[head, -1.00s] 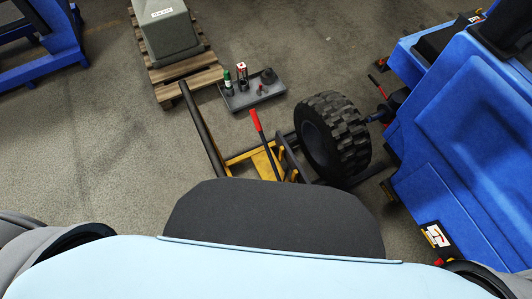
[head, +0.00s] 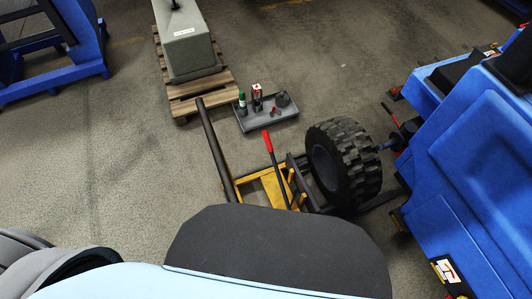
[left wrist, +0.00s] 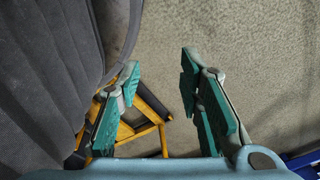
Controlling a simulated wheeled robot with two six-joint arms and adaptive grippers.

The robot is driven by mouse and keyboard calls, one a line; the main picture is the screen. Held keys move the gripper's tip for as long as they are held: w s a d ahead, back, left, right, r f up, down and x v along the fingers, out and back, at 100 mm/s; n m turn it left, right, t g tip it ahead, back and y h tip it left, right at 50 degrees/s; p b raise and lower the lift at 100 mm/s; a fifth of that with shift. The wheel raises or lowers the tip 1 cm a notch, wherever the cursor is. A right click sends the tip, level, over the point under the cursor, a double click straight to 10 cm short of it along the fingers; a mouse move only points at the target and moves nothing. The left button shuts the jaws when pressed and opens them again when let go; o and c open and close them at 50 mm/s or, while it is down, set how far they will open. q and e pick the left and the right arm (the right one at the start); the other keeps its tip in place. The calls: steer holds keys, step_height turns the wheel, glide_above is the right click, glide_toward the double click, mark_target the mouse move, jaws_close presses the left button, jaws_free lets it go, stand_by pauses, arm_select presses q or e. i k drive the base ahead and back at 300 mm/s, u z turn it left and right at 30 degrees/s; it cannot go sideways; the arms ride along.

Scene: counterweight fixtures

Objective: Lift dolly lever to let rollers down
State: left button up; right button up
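The dolly (head: 262,186) is a yellow frame with dark bars, just beyond my front edge in the head view. Its lever (head: 273,165) is a dark rod with a red grip, tilted up toward the back left. A black tyre (head: 343,162) stands upright at the dolly's right side; the rollers cannot be made out. My left gripper (left wrist: 158,92) shows in the left wrist view with its teal fingers apart and nothing between them. Part of the yellow frame (left wrist: 144,132) appears behind and below the left finger. Neither gripper is in the head view.
A blue machine (head: 475,150) stands at the right, close to the tyre. A grey tray (head: 268,118) with small items lies beyond the dolly. A grey block (head: 188,50) sits on a wooden pallet (head: 203,90). Bare floor (head: 110,150) lies to the left.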

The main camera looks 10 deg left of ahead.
mark_target(265, 134)
steer(key=z, duration=0.05)
steer(key=k, duration=1.6)
steer(key=u, duration=1.2)
steer(key=i, duration=4.45)
steer(key=z, duration=4.75)
steer(key=i, duration=0.5)
steer(key=z, duration=0.1)
